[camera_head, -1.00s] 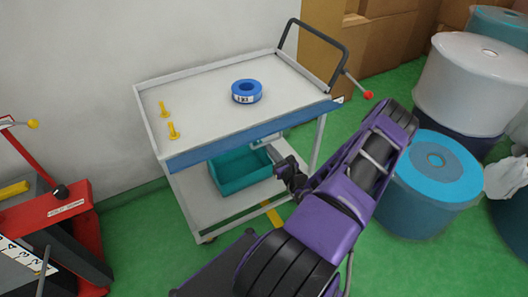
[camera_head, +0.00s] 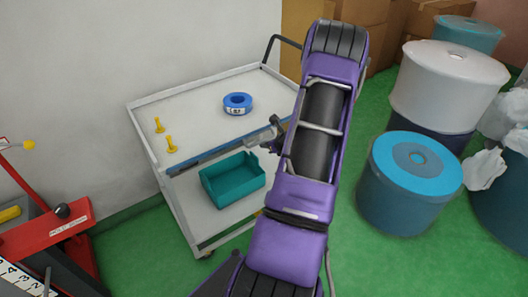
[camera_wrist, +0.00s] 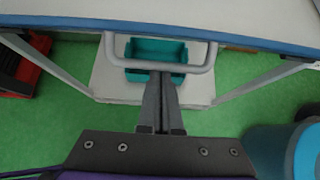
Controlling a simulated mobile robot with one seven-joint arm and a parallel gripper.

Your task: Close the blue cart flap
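The blue cart flap (camera_head: 205,158) runs along the front edge of the white cart's top (camera_head: 190,100). In the wrist view the flap (camera_wrist: 60,22) is a blue strip across the top, seen edge-on, with a grey U-shaped handle (camera_wrist: 115,50) projecting below it. My gripper (camera_wrist: 164,74) has its fingers together, tips at the middle of the handle bar. I cannot tell whether they touch or grip the bar. In the head view my gripper (camera_head: 273,132) is at the cart's front right, partly hidden by my purple arm, which covers the flap's right end.
A teal bin (camera_head: 232,180) sits on the lower shelf. A blue tape roll (camera_head: 237,104) and yellow pegs (camera_head: 170,145) rest on top. A blue roll (camera_head: 410,180) and a white roll (camera_head: 448,85) stand at right, a red machine (camera_head: 50,240) at left. Green floor lies between.

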